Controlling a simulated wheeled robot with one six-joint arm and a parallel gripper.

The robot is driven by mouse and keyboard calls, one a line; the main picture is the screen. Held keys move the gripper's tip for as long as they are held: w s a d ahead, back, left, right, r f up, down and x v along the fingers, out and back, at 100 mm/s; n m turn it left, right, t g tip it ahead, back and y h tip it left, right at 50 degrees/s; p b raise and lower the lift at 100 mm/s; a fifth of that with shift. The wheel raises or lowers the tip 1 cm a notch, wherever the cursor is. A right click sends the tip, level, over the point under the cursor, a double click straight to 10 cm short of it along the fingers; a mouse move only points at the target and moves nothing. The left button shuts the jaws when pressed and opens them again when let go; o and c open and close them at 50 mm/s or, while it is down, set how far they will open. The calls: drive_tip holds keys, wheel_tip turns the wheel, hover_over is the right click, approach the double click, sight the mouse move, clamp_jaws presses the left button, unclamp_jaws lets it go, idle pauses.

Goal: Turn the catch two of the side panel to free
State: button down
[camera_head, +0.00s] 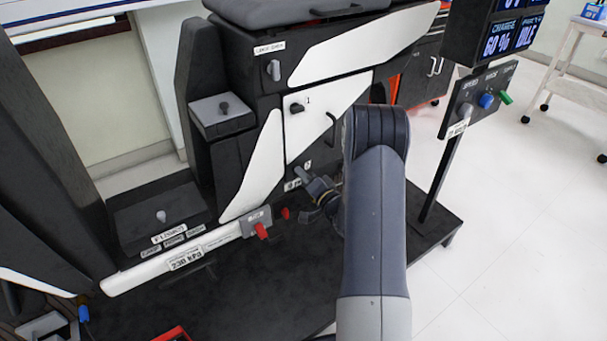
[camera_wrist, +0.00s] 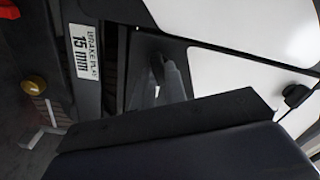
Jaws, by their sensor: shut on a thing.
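The side panel (camera_head: 318,117) is a white and black plate with a dark pull handle (camera_head: 331,129), upright on the dark chassis in the head view. Catch one (camera_head: 296,107), a small black knob by the mark "1", sits at its upper left. A black knob on a white panel also shows at the right of the wrist view (camera_wrist: 297,95). My gripper (camera_head: 312,190) is at the panel's lower edge, just below the small mark "2". It is shut on catch two, which its fingers mostly hide. The catch's angle cannot be told.
A white bar with a pressure label (camera_head: 160,262) and red knobs (camera_head: 262,231) lie left of my gripper. A post with a control box (camera_head: 478,98) stands at the right. The wrist view shows a "brake play" label (camera_wrist: 84,57) and a brass knob (camera_wrist: 33,85).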

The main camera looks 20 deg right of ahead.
drive_tip(key=m+p, duration=0.1)
drive_tip(key=m, duration=0.4)
drive_tip(key=shift+f+m, duration=0.1)
drive_tip(key=shift+m, duration=0.2)
idle(0.4)
drive_tip(key=c, duration=1.4)
unclamp_jaws()
drive_tip(key=shift+c, duration=0.2)
drive_tip(key=shift+p, duration=0.3)
drive_tip(key=s+d+p, duration=0.1)
drive_tip(key=s+d, duration=0.1)
drive_tip(key=s, duration=0.8)
drive_tip(key=shift+s+p, duration=0.3)
drive_tip(key=shift+p, duration=0.05)
drive_tip(key=shift+d, duration=0.1)
